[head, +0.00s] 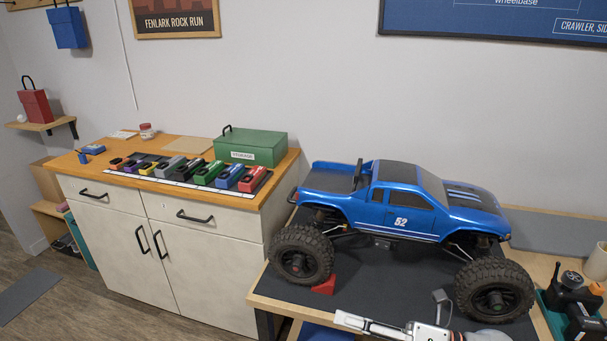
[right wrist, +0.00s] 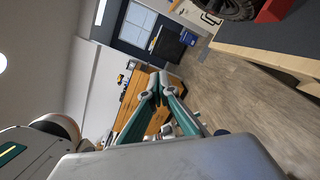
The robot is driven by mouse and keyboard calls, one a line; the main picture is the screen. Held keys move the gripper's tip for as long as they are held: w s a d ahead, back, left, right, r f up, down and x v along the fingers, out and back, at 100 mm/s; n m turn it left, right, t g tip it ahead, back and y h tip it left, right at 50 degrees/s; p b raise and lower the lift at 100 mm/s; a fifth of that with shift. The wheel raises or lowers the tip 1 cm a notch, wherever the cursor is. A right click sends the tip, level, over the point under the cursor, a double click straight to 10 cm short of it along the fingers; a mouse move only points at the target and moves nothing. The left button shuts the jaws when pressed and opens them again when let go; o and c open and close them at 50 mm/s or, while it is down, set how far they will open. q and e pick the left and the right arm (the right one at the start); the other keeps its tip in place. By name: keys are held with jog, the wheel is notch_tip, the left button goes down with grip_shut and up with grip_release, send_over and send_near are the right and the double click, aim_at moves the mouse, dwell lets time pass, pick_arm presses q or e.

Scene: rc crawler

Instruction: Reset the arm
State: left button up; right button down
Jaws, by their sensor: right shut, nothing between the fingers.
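My right gripper (head: 345,319) shows at the bottom of the head view, low in front of the work table. It points left, in front of the blue truck (head: 405,208), and looks apart from it. In the right wrist view its fingers (right wrist: 159,84) meet at the tips with nothing between them. My left gripper is in neither view. In the right wrist view, part of a truck wheel (right wrist: 232,6) shows at the top.
A cabinet (head: 165,235) on the left carries a row of several coloured blocks (head: 190,171) and a green box (head: 250,147). A dark-green tray (head: 553,318) with tools stands at the table's right end. Open wood floor (right wrist: 225,85) lies beside the table edge.

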jog(key=w+d+f+m+t+h, duration=0.1)
jog(key=d+f+m+t+h, duration=0.4)
jog(key=m, duration=0.6)
jog(key=d+f+m+t+h, duration=0.2)
jog(key=f+m+t+h, duration=0.3)
jog(key=m, duration=0.7)
jog(key=s+d+f+m+g+h, duration=0.2)
jog(key=s+f+m, duration=0.4)
jog(key=f, duration=0.3)
jog(key=s+d+f+m+g+h, duration=0.2)
jog(key=s+f+m, duration=0.3)
jog(key=f, duration=0.4)
jog(key=shift+s+d+f+m+g, duration=0.2)
jog(key=shift+s+d+m+g, duration=0.2)
jog(key=shift+s+g, duration=0.5)
